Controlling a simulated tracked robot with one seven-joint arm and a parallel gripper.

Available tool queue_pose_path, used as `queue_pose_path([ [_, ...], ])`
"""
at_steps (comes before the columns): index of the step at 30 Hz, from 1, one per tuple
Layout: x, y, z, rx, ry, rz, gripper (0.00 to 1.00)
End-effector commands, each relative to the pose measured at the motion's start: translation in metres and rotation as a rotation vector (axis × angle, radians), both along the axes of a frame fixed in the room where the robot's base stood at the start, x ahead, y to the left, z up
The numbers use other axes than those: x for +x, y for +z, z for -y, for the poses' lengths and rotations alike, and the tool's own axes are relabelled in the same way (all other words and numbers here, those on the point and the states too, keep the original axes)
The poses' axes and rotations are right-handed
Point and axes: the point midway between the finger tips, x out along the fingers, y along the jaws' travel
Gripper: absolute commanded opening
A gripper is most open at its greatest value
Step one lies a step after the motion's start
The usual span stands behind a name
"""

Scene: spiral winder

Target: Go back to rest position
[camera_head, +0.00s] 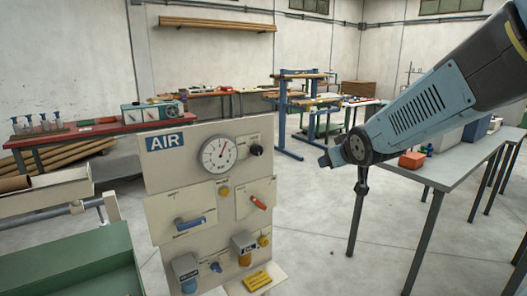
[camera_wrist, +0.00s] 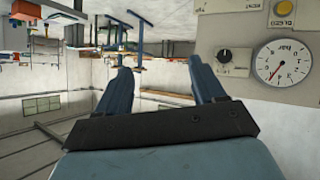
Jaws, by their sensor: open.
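My gripper (camera_wrist: 160,68) shows in the wrist view with its two blue-grey fingers apart and nothing between them. The wrist view is upside down. In the head view my arm reaches in from the upper right, and its end (camera_head: 330,158) is right of the air panel (camera_head: 163,178), apart from it in the picture. The panel carries a round gauge (camera_head: 219,154), a black knob (camera_head: 256,150), a blue handle (camera_head: 190,223) and a red lever (camera_head: 258,202). The gauge (camera_wrist: 282,61) and black knob (camera_wrist: 225,56) also show at the right of the wrist view.
A grey table (camera_head: 455,173) with a red-orange box (camera_head: 412,160) stands at the right, under my arm. A red bench (camera_head: 90,130) with bottles is at the left back. A green bin (camera_head: 85,262) is at the front left. Open floor (camera_head: 320,245) lies between panel and table.

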Motion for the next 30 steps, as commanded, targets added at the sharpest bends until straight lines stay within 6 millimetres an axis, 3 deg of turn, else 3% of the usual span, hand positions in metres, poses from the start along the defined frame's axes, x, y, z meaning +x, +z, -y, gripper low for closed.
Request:
queue_pose_path([
  [9, -0.103, 0.013, 0.035, 0.053, -0.173, -0.244, 0.69],
  [18, -0.204, 0.013, 0.041, 0.133, -0.265, -0.468, 0.69],
  [24, -0.235, 0.011, 0.039, 0.16, -0.28, -0.541, 0.69],
  [30, -0.239, 0.01, 0.039, 0.162, -0.282, -0.552, 0.69],
])
